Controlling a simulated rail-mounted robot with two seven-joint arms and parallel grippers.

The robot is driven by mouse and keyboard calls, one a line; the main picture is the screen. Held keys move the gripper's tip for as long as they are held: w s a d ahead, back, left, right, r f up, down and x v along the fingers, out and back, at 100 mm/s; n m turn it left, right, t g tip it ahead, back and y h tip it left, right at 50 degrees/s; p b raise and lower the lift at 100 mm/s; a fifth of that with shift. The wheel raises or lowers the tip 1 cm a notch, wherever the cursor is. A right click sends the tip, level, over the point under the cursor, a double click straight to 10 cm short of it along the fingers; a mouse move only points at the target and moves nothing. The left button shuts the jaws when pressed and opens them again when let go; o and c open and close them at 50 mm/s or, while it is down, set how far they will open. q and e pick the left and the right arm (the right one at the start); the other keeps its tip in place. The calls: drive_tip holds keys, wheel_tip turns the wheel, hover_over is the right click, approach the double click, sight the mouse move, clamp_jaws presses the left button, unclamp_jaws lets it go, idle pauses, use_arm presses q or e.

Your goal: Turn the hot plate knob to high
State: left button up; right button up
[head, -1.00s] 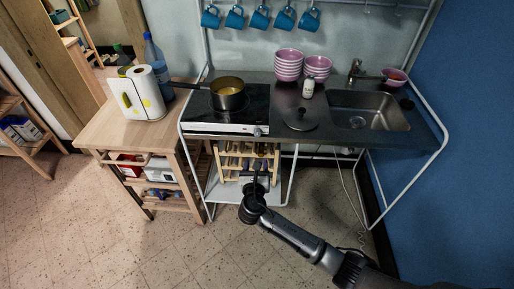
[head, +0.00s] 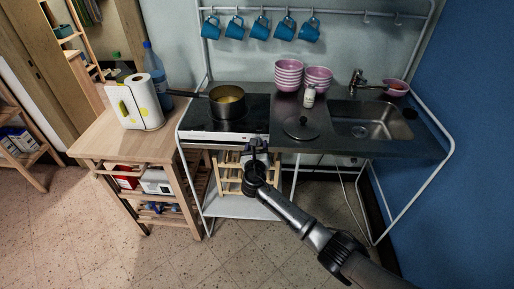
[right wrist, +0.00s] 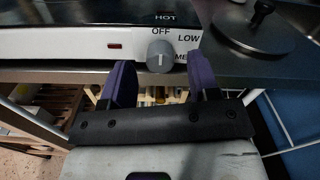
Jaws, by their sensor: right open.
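The hot plate (head: 208,128) is a black-topped unit with a white front panel, set at the left of the counter. Its grey knob (right wrist: 160,55) shows in the right wrist view, with its white mark pointing up towards the OFF label; LOW and part of another label are to its right. My right gripper (right wrist: 160,75) is open, its two purple-padded fingers on either side of and just short of the knob. In the head view the right gripper (head: 257,145) is at the panel's right end and hides the knob. My left gripper is not in view.
A pot (head: 228,102) with yellow contents stands on the hot plate, its handle pointing left. A dark lid (head: 301,129) lies on the counter to the right. A wooden cart (head: 120,138) with a paper towel roll (head: 145,103) stands left. White frame legs flank the space below.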

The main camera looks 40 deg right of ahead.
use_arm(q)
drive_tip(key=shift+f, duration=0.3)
use_arm(e)
drive_tip(key=shift+w+d, duration=0.5)
drive_tip(key=shift+w, duration=0.05)
drive_tip(key=shift+c, duration=0.4)
drive_tip(key=c, duration=0.9)
drive_tip(key=shift+o, duration=0.2)
